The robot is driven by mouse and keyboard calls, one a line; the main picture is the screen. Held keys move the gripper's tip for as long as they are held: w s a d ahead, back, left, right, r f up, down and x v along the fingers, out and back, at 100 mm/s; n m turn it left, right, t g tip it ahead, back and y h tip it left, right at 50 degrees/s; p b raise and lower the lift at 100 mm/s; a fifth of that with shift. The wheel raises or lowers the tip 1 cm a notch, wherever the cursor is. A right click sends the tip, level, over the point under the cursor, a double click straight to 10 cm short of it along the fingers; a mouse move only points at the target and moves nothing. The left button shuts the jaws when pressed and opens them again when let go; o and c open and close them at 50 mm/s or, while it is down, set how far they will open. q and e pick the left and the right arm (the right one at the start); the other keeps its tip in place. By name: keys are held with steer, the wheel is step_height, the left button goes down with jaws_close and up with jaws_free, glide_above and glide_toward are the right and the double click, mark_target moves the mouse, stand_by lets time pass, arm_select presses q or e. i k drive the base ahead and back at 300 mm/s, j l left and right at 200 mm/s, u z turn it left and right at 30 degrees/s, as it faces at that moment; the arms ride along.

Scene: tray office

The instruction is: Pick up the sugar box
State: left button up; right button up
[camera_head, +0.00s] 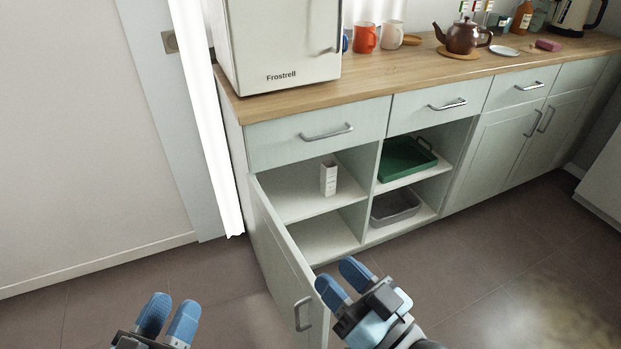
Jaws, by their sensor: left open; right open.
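A small white box with dark print (328,179), which looks like the sugar box, stands upright on the upper shelf of the open left cupboard (290,207). My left gripper (168,312) is at the bottom left, open and empty, left of the cupboard and apart from the box. My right gripper (343,278) is open and empty, in front of the cupboard and lower in the picture than the box. Its fingers overlap the right edge of the open cupboard door in the picture; I cannot tell whether they touch it.
The cupboard door (279,252) stands open toward me. A green tray (406,160) and a grey bin (396,207) fill the niches to the right. On the wooden counter (380,72) are a small white fridge (285,45), mugs and a brown teapot (462,37). The floor at right is clear.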

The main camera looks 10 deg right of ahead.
mark_target(328, 179)
steer(key=l+u, duration=0.45)
steer(key=u, duration=0.25)
steer(key=k+l+u, duration=0.1)
steer(key=l+u, duration=0.15)
steer(key=u, duration=0.15)
steer(key=k+l+u, duration=0.1)
steer(key=l, duration=0.25)
steer(key=k+l+u, duration=0.1)
steer(key=l, duration=0.2)
steer(key=k+l+u, duration=0.1)
steer(key=l, duration=0.9)
steer(key=i, duration=0.05)
